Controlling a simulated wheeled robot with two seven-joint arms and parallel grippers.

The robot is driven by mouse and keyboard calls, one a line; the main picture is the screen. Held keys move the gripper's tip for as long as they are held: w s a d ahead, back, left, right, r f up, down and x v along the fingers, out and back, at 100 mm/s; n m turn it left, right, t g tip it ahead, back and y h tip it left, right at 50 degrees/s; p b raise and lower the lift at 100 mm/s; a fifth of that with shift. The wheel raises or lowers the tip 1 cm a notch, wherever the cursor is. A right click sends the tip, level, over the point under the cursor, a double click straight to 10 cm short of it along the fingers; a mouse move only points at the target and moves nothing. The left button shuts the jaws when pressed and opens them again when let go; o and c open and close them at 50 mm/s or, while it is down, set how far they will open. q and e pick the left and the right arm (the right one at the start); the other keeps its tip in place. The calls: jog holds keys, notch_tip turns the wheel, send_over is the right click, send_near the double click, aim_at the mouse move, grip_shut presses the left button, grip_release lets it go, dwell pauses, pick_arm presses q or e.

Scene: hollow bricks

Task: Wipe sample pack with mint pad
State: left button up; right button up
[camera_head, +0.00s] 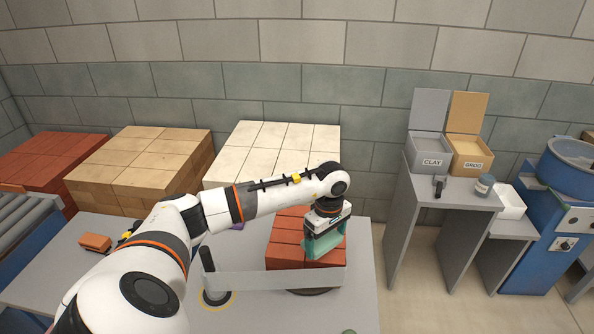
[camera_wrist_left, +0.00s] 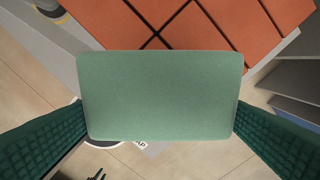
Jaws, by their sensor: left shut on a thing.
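The sample pack is a block of red-orange bricks (camera_head: 285,241) on the grey table, with a strip of grey wrap or film across its lower front. It shows at the top of the left wrist view (camera_wrist_left: 185,28). My left gripper (camera_head: 325,240) is at the right front side of the pack. It is shut on the mint pad (camera_wrist_left: 160,95), a flat rounded rectangle held between its two dark green fingers. In the head view the pad and fingers blend in green, so I cannot tell whether the pad touches the bricks. My right gripper is not in view.
Brick stacks in red (camera_head: 50,165), tan (camera_head: 140,165) and cream (camera_head: 270,150) stand behind. A small orange brick (camera_head: 95,242) lies on the table's left. A dark upright post (camera_head: 207,260) stands left of the pack. CLAY (camera_head: 427,155) and GROG (camera_head: 470,155) boxes sit on the right stand.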

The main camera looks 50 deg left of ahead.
pick_arm(q)
jog(key=shift+s+r+p, duration=0.1)
jog(key=shift+r+p, duration=0.5)
jog(key=shift+r, duration=1)
jog(key=shift+d, duration=0.1)
